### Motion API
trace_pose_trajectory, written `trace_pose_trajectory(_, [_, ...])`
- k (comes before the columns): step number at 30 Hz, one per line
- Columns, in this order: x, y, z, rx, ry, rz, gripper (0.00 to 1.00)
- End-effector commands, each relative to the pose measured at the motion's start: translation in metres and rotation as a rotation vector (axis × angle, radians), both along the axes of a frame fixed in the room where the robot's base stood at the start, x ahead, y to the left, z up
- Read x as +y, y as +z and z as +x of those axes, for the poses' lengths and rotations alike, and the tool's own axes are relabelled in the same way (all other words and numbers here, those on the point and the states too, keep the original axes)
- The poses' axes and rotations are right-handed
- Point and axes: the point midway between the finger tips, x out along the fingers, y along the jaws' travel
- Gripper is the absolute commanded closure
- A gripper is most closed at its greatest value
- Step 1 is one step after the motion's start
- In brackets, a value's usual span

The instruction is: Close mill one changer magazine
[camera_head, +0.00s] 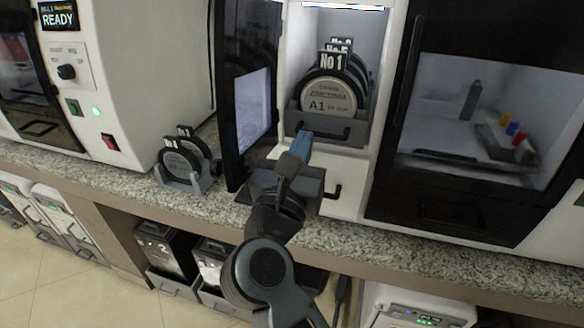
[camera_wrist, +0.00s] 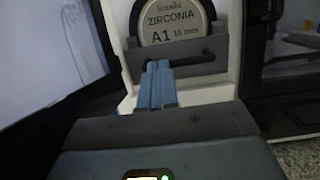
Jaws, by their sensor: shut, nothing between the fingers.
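The changer magazine (camera_head: 352,140) is a grey drawer in a white bay of a mill. It holds several labelled discs, the front one a zirconia disc (camera_head: 328,96) marked A1 with a No 1 tag. In the wrist view the magazine front (camera_wrist: 206,64) and its dark bar handle lie just beyond my fingertips. My gripper (camera_head: 304,138) is shut and empty, with its blue fingers (camera_wrist: 158,72) together, at the lower left of the magazine front. I cannot tell whether the fingertips touch it. The bay's black door (camera_head: 248,90) stands open on the left.
A small rack (camera_head: 190,176) of discs stands on the granite counter (camera_head: 420,248) to the left. A dark-windowed mill chamber (camera_head: 480,120) is at the right. A mill with a READY screen (camera_head: 58,16) is at far left.

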Motion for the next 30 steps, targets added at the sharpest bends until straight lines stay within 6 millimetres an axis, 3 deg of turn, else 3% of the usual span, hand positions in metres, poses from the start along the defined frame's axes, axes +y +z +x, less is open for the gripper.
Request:
trace_pose_trajectory(6, [-0.013, 0.0, 0.034, 0.0, -0.003, 0.001, 1.0])
trace_pose_trajectory(12, [-0.021, 0.0, 0.055, 0.001, -0.002, 0.002, 1.0])
trace_pose_trajectory(30, [-0.027, 0.002, 0.072, -0.002, -0.002, 0.002, 1.0])
